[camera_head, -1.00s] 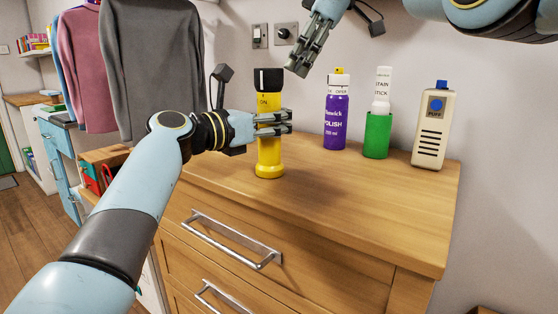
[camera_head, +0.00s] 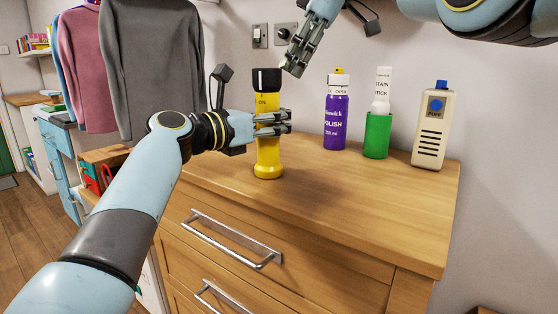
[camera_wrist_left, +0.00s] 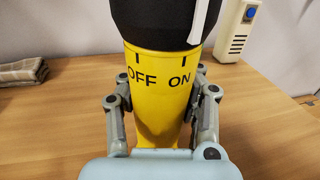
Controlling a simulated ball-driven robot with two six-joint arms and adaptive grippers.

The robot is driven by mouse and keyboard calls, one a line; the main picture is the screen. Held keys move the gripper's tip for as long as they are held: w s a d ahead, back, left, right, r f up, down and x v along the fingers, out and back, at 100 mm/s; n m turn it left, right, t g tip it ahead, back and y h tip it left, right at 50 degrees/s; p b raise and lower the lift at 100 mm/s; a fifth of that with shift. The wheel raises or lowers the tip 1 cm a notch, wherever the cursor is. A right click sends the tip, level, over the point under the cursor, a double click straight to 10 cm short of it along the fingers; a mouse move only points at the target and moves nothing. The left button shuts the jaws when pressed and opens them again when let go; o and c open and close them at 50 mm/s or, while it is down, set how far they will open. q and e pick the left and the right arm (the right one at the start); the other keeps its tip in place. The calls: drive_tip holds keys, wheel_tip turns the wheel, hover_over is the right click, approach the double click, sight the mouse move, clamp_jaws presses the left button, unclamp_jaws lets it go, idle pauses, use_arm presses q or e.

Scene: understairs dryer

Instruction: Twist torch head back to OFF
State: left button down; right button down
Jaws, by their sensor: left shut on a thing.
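The torch (camera_head: 268,156) stands upright on the wooden chest top, with a yellow body and a black head (camera_head: 267,80). In the left wrist view the yellow body (camera_wrist_left: 158,105) carries OFF and ON marks. The white stripe (camera_wrist_left: 200,22) on the black head sits by the ON mark, slightly right of its tick, away from OFF. My left gripper (camera_head: 288,121) is shut around the upper yellow body, below the head. My right gripper (camera_head: 294,68) is just right of the head and a little above it, apart from it; its finger opening is unclear.
A purple polish bottle (camera_head: 336,122), a green-based stick (camera_head: 377,135) and a beige device (camera_head: 432,128) with a blue button stand to the right. Wall switches (camera_head: 260,36) are behind. Clothes (camera_head: 152,65) hang at left. The front right of the top is clear.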

use_arm(q)
drive_tip(key=shift+d, duration=0.1)
use_arm(e)
drive_tip(key=shift+s+a, duration=0.15)
drive_tip(key=shift+s, duration=0.1)
idle(0.3)
drive_tip(key=shift+s+f, duration=0.1)
drive_tip(key=shift+s, duration=0.75)
drive_tip(key=shift+s+a, duration=0.1)
drive_tip(key=shift+s, duration=0.1)
drive_tip(key=shift+d, duration=0.2)
drive_tip(key=shift+s+d, duration=0.1)
drive_tip(key=shift+d, duration=0.1)
idle(0.3)
wheel_tip(320, 180, up, 7)
drive_tip(key=w, duration=0.1)
wheel_tip(320, 180, down, 7)
idle(0.5)
